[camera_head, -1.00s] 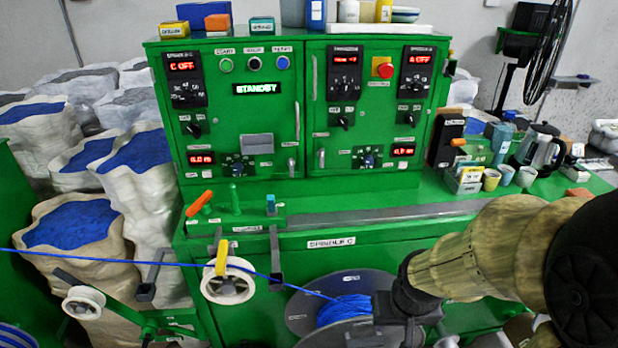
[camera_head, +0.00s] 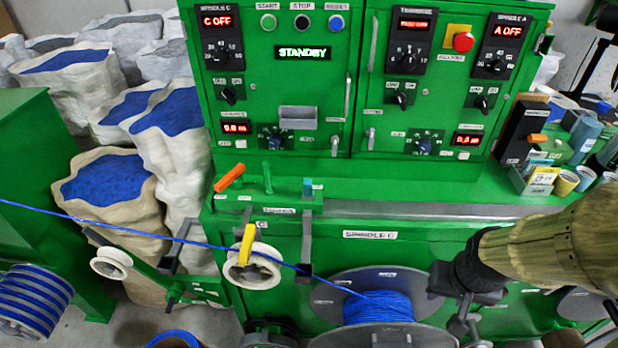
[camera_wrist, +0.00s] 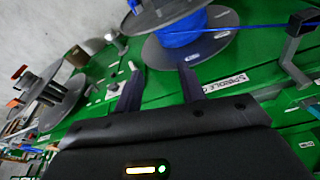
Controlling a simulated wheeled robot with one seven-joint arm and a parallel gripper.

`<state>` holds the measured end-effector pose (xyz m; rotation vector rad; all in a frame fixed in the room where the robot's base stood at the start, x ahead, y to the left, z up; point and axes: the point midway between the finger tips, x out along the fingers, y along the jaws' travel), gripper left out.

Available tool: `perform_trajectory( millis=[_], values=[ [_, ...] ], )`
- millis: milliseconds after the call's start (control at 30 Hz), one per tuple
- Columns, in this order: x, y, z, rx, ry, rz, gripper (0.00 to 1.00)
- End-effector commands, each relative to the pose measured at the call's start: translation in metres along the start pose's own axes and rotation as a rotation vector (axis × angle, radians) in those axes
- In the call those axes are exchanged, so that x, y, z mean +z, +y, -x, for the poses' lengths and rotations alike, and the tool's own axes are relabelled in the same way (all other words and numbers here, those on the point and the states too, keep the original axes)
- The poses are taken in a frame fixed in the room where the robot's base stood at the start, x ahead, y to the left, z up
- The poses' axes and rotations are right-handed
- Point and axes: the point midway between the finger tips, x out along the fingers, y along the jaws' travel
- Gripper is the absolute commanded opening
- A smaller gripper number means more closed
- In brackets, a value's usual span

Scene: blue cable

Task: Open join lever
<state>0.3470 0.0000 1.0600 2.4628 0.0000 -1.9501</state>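Three small levers stand on the green ledge below the control cabinet in the head view: an orange lever (camera_head: 229,178) tilted to the right, a green upright lever (camera_head: 267,177) and a short blue-topped lever (camera_head: 307,187). Their labels are too small to read, so I cannot tell which is the join lever. My gripper (camera_head: 462,326) is right of and below them, beside the blue cable spool (camera_head: 378,308). In the wrist view my gripper (camera_wrist: 157,84) has its two dark fingers apart with nothing between them, pointing toward the spool (camera_wrist: 190,30). The levers cannot be made out there.
The blue cable (camera_head: 130,222) runs from the left past a white pulley with a yellow arm (camera_head: 247,245) to the spool. A metal bracket (camera_head: 306,250) hangs in front of the ledge. Bags of blue pellets (camera_head: 105,180) stand left. Cups and boxes (camera_head: 565,180) crowd the ledge's right end.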

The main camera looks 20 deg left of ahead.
Motion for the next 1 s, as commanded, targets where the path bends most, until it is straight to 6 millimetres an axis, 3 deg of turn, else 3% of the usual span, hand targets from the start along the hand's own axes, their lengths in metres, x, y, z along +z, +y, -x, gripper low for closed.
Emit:
perform_trajectory(
  millis=[167, 267, 633, 800, 1000],
  values=[
    [-0.008, -0.012, -0.007, -0.016, 0.038, 0.015, 0.40],
    [-0.021, -0.033, -0.016, -0.043, 0.106, 0.037, 0.40],
    [-0.076, -0.149, -0.041, -0.166, 0.519, 0.118, 0.40],
    [-0.085, -0.198, -0.038, -0.199, 0.713, 0.140, 0.40],
    [-0.080, -0.247, -0.026, -0.216, 0.945, 0.156, 0.40]
  ],
)
